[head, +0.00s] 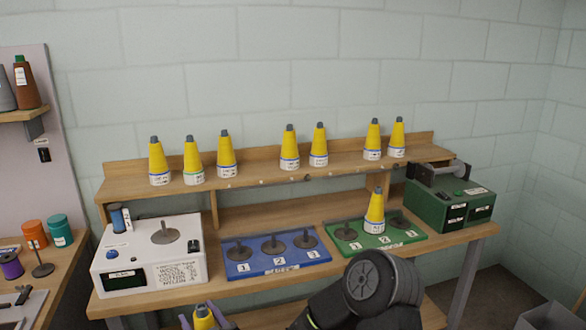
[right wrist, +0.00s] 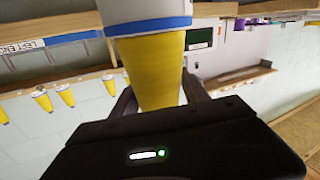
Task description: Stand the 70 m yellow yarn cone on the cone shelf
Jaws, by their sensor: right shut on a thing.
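My right gripper (head: 205,321) is at the bottom edge of the head view, in front of the bench. It is shut on a yellow yarn cone (head: 203,311), whose grey-tipped top shows there. In the right wrist view the gripper (right wrist: 158,92) has a finger on each side of the held cone (right wrist: 152,65). Its white base with a blue band shows; I cannot read its length. The wooden cone shelf (head: 262,181) runs along the back of the bench and bears several upright yellow cones (head: 290,147). My left gripper is not in view.
Gaps show on the shelf between groups of cones. Below stand a white scale-like box (head: 150,250), a blue numbered plate (head: 277,264) with bare discs, a green plate (head: 400,247) bearing one yellow cone (head: 375,212), and a green machine (head: 450,198) at right.

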